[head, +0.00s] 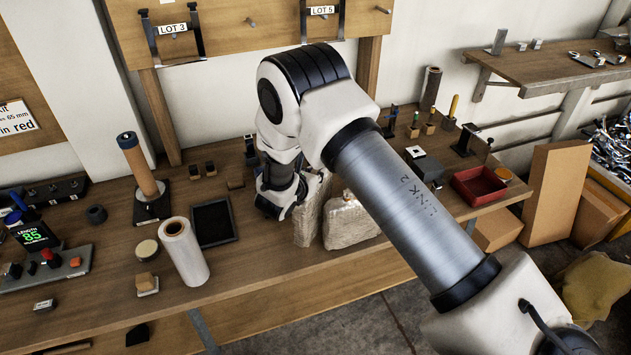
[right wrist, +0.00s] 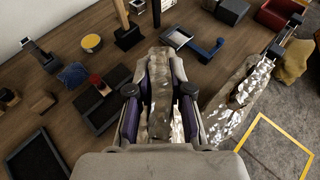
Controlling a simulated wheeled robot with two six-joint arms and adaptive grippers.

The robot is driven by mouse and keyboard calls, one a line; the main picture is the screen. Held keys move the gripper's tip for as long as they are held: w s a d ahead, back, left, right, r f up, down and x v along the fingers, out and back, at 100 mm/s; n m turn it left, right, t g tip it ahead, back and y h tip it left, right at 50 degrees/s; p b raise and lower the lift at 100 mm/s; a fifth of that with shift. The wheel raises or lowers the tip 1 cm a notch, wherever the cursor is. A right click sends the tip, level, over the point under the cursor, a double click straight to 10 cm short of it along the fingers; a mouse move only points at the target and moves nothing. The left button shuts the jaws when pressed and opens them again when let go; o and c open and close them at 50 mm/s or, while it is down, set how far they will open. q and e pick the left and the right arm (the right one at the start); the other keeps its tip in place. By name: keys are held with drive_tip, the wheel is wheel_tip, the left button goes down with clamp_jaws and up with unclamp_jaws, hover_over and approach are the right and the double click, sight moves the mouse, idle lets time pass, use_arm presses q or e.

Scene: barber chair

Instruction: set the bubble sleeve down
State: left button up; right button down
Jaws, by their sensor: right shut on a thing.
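My right gripper (head: 283,194) is over the front part of the wooden bench, with its fingers mostly hidden by my arm in the head view. In the right wrist view my right gripper (right wrist: 160,92) is shut on a crinkled silvery bubble sleeve (right wrist: 160,110). This sleeve also shows in the head view (head: 312,212), roughly upright near the bench's front edge. I cannot tell whether its bottom touches the bench top. A second silvery sleeve (head: 347,222) is just to its right, and it also shows in the right wrist view (right wrist: 237,98). My left gripper is not in view.
A black tray (head: 213,222) and a white roll (head: 184,250) are left of the gripper on the bench (head: 260,262). A red bin (head: 478,185) is at the right. Small blocks and stands line the back. Some bare wood lies between the tray and the sleeves.

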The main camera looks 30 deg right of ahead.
drive_tip(key=f, duration=0.2)
drive_tip(key=f+p, duration=0.1)
drive_tip(key=f, duration=0.1)
drive_tip(key=shift+s+a, duration=0.15)
drive_tip(key=shift+a, duration=0.05)
drive_tip(key=shift+d+f, duration=0.1)
drive_tip(key=shift+f, duration=0.05)
drive_tip(key=c, duration=1.1)
unclamp_jaws()
drive_tip(key=shift+o, duration=0.2)
